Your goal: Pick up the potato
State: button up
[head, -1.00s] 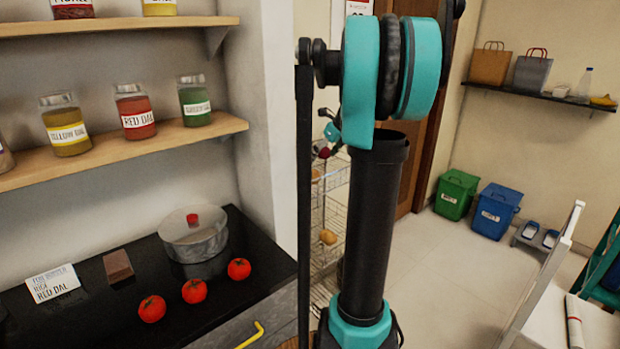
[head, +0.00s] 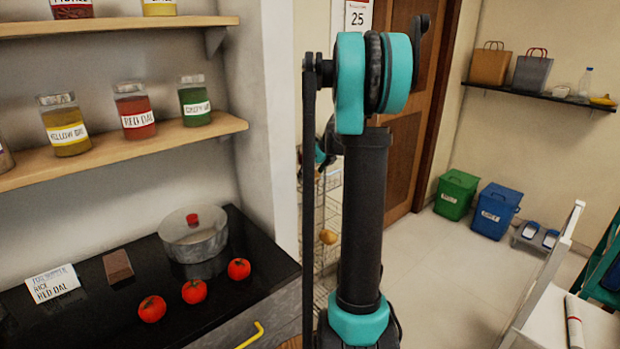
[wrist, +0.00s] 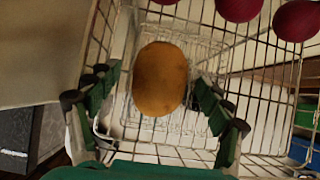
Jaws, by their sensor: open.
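The potato (wrist: 160,78) is a brown-yellow oval in the wrist view, lying in a white wire basket (wrist: 215,65). In the head view, a small tan round thing that looks like the potato (head: 327,237) shows in the wire rack, left of my arm. My gripper (wrist: 157,86) is open, with one green finger on each side of the potato in the wrist view. I cannot tell whether the fingers touch it or how far above it they are. In the head view my gripper is mostly hidden behind my arm.
Dark red round items (wrist: 238,8) lie at the top of the wrist view, beyond the potato. Basket wires surround it. A wall edge (head: 280,120) and black counter (head: 100,315) with a pot (head: 194,240) and tomatoes (head: 194,292) stand left of the rack.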

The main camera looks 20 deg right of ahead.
jog(key=shift+c, duration=0.5)
jog(key=c, duration=1.3)
jog(key=shift+o, duration=0.2)
jog(key=shift+r, duration=0.15)
